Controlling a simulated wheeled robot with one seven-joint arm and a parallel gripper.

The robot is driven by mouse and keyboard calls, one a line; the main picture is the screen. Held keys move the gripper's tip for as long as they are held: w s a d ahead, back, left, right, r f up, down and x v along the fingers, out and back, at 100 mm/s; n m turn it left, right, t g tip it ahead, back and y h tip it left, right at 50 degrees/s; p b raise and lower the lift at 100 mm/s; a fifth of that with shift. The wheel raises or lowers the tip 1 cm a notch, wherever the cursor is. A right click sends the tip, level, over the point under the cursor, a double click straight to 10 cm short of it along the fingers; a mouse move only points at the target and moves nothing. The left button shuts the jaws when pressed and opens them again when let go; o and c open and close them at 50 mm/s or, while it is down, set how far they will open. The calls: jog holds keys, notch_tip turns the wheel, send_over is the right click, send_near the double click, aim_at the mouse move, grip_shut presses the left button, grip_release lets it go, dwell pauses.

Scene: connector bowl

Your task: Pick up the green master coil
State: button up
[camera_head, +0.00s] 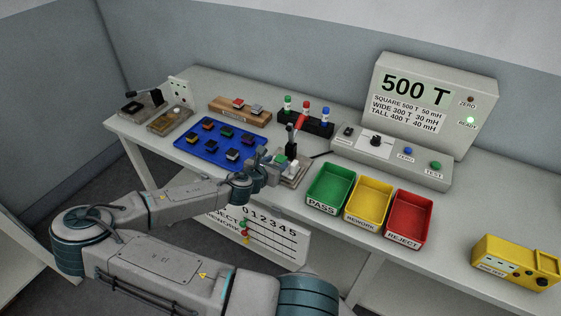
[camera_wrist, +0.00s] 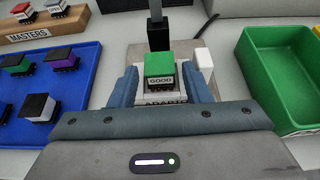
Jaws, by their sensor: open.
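The green master coil (camera_wrist: 160,72), a green-topped block with a label reading GOOD, sits in the white adapter (camera_wrist: 166,99) of the test fixture in the wrist view. In the head view the green coil (camera_head: 281,159) shows small, partly behind my gripper. My gripper (camera_wrist: 161,78) is open, with one blue-grey finger on each side of the coil and fixture. A gap shows between each finger and the coil's green top. Whether the fingers touch the adapter lower down is hard to tell.
A dark clamp post (camera_wrist: 159,38) stands right behind the coil, with a red handle (camera_head: 301,122). A white block (camera_wrist: 204,58) is close at right. The blue tray (camera_head: 190,148) with several coils and the wooden masters rack (camera_head: 262,119) lie left; the green PASS bin (camera_head: 311,202) lies right.

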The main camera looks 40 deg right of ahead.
aim_at(280, 159)
jog(key=shift+p+x, duration=0.45)
jog(key=shift+x, duration=1.5)
jog(key=shift+f, duration=0.1)
jog(key=c, duration=0.8)
jog(key=shift+c, duration=0.2)
